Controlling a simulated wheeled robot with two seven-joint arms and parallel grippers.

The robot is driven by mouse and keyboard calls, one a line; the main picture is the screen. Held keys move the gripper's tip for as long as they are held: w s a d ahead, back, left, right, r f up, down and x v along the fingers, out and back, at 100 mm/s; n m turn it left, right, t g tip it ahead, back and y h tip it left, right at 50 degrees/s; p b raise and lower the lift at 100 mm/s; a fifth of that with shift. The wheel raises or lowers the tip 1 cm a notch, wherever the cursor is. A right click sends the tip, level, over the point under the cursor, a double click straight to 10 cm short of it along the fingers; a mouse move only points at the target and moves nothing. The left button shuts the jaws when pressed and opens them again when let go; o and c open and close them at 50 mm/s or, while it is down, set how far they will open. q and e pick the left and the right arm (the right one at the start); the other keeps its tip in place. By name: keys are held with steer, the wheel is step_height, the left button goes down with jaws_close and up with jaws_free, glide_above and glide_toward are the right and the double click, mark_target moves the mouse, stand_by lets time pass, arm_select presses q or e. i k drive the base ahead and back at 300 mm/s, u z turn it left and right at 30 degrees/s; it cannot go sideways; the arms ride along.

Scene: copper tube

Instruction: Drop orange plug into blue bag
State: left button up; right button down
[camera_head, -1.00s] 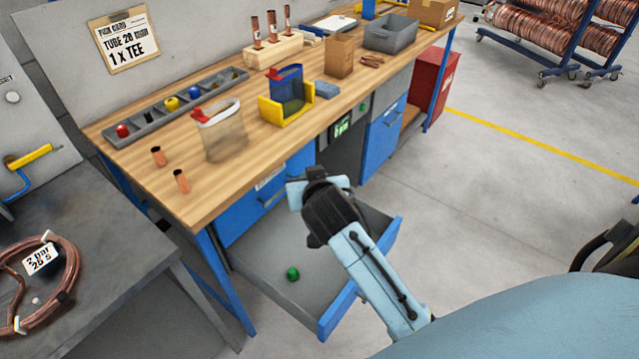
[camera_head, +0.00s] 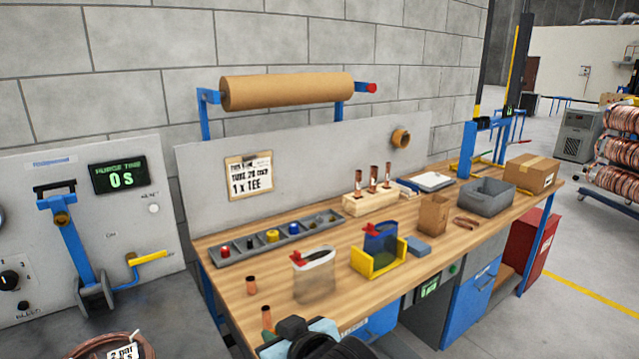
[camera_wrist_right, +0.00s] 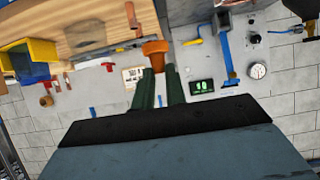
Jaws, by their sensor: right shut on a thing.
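The blue bag (camera_head: 381,240) stands upright in a yellow holder (camera_head: 370,268) on the workbench, with a red clip at its top. It also shows upside down at the left of the right wrist view (camera_wrist_right: 14,62). My right gripper (camera_head: 290,334) is at the bottom edge of the head view, at the bench's front edge, left of and nearer than the bag. In the right wrist view its dark green fingers (camera_wrist_right: 157,75) are shut on the orange plug (camera_wrist_right: 155,46) at their tips. My left gripper is not in view.
A clear bag (camera_head: 314,278) with a red clip stands between my gripper and the blue bag. Two copper pieces (camera_head: 251,285) stand at the near left. A grey divided tray (camera_head: 272,236), wooden block (camera_head: 370,200) and grey bin (camera_head: 486,196) are farther back.

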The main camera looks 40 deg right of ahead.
mark_target(377, 266)
steer(key=u, duration=2.75)
steer(key=k, duration=1.7)
steer(key=z, duration=1.15)
